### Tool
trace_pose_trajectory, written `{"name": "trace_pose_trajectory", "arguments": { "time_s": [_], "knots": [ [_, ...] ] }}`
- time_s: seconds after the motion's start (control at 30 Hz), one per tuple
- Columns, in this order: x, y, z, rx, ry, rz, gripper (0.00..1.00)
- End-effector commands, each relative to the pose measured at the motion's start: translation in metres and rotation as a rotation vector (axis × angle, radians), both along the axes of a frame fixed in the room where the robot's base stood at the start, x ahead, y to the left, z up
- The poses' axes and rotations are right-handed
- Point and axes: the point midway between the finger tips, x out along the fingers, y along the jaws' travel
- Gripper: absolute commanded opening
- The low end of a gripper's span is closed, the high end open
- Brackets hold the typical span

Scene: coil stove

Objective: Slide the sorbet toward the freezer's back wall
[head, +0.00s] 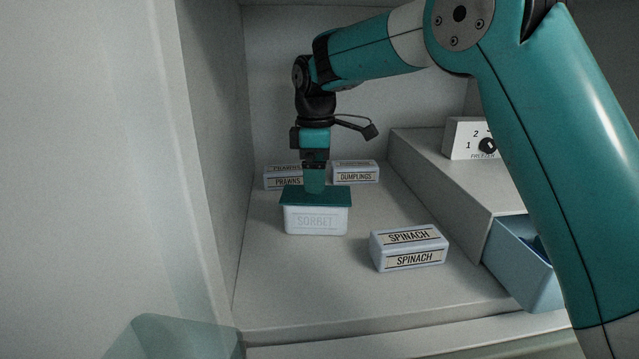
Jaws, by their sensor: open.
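The sorbet (316,221) is a white tub with a dark teal lid, labelled SORBET. It stands upright on the freezer floor, left of the middle. My gripper (315,188) points straight down at the lid from above. It looks to be at or just over the lid; I cannot tell whether it touches. The jaws are open, though the fingers overlap in this view and show no clear gap. The freezer's back wall (290,75) is pale grey and lies behind the tub and my arm.
Behind the tub are boxes of prawns (284,183) and dumplings (356,176). A spinach box (409,248) lies front right. A raised step (425,165) with a numbered dial (466,139) and a pale blue drawer (520,262) bound the right side. The front floor is clear.

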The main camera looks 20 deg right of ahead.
Motion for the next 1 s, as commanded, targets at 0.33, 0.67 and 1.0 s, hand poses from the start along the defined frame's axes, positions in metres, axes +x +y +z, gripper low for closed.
{"name": "trace_pose_trajectory", "arguments": {
  "time_s": [0.33,0.67,1.0],
  "knots": [
    [0.0,0.0,-0.042,-0.001,0.001,0.0,1.0],
    [0.0,0.0,-0.047,0.0,0.0,0.0,1.0],
    [0.0,0.0,-0.046,0.0,0.0,0.0,0.51]
  ]
}}
